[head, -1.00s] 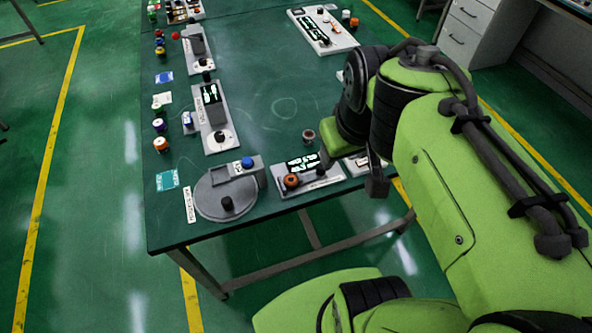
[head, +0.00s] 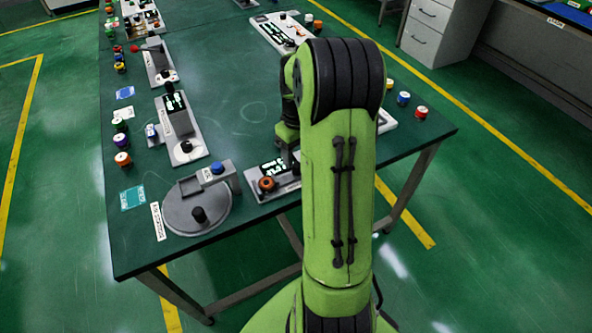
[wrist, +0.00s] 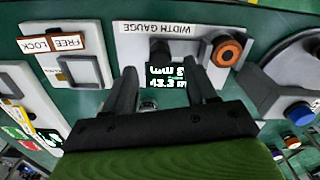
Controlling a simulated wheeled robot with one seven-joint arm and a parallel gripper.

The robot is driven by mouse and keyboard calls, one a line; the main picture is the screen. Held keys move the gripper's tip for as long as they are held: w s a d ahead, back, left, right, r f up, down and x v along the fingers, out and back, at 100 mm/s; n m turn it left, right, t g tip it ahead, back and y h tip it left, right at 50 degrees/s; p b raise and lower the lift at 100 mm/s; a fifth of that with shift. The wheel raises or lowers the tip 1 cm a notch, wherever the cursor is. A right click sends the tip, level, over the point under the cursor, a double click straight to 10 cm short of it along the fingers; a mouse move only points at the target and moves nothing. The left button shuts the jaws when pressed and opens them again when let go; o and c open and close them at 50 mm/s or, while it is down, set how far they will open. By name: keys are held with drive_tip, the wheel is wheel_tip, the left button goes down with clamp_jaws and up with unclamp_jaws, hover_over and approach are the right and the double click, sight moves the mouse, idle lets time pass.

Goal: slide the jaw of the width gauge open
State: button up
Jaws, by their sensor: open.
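The width gauge is a pale plate marked WIDTH GAUGE (wrist: 156,28), upside down in the wrist view. In the head view it lies at the table's near edge (head: 255,196), partly hidden by my arm. It carries an orange-ringed knob (wrist: 227,50), a lit display (wrist: 167,78) whose reading looks like 43.3, and a dark upright piece (wrist: 160,48) that seems to be the jaw's handle. My gripper (wrist: 164,72) is open over the gauge, with the dark piece just beyond and between the fingertips. Contact cannot be told. The head view mostly hides the gripper.
A plate with FREE and LOCK labels (wrist: 54,43) lies beside the gauge. A round grey turntable with a black knob (head: 199,214) stands left of the gauge in the head view. Other panels and coloured knobs line the left edge; the table's middle is fairly clear.

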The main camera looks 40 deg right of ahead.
sight(298, 164)
wheel_tip(298, 164, down, 6)
drive_tip(key=shift+r+b, duration=0.2)
drive_tip(key=shift+b, duration=0.45)
drive_tip(key=shift+c, duration=0.2)
clamp_jaws()
drive_tip(key=shift+r, duration=0.1)
